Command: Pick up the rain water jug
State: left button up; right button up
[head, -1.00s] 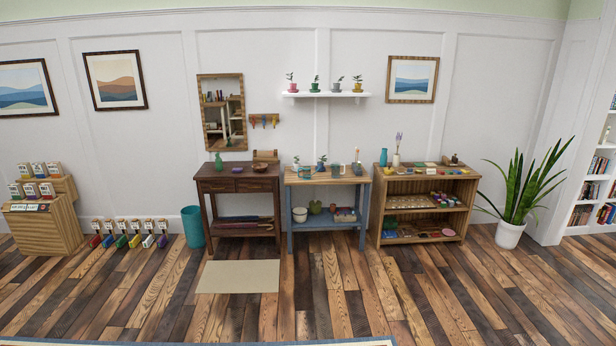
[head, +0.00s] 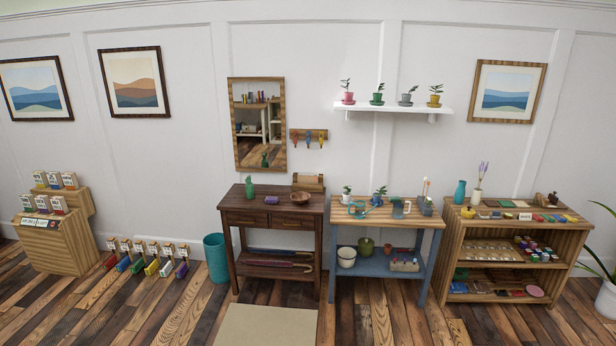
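A grey-blue jug-like vessel (head: 398,210) with a pale handle on its right side stands on the wooden top of the blue bench (head: 375,262). It looks like the rain water jug, but no label on it can be read. A teal round vessel (head: 358,210), perhaps a watering can, stands to its left. A small potted plant (head: 380,194) is between and behind them. A dark pot with tools (head: 425,206) stands just right of the jug. Neither of my grippers is in view.
A dark wooden table (head: 272,216) adjoins the bench on the left, and an open wooden shelf unit (head: 448,262) stands to its right. A beige mat (head: 266,326) lies before the dark table. A teal bin (head: 215,258) stands left. The plank floor before the bench is clear.

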aim_at(398, 208)
jog(key=z, duration=0.1)
jog(key=i, duration=2)
jog(key=z, duration=0.3)
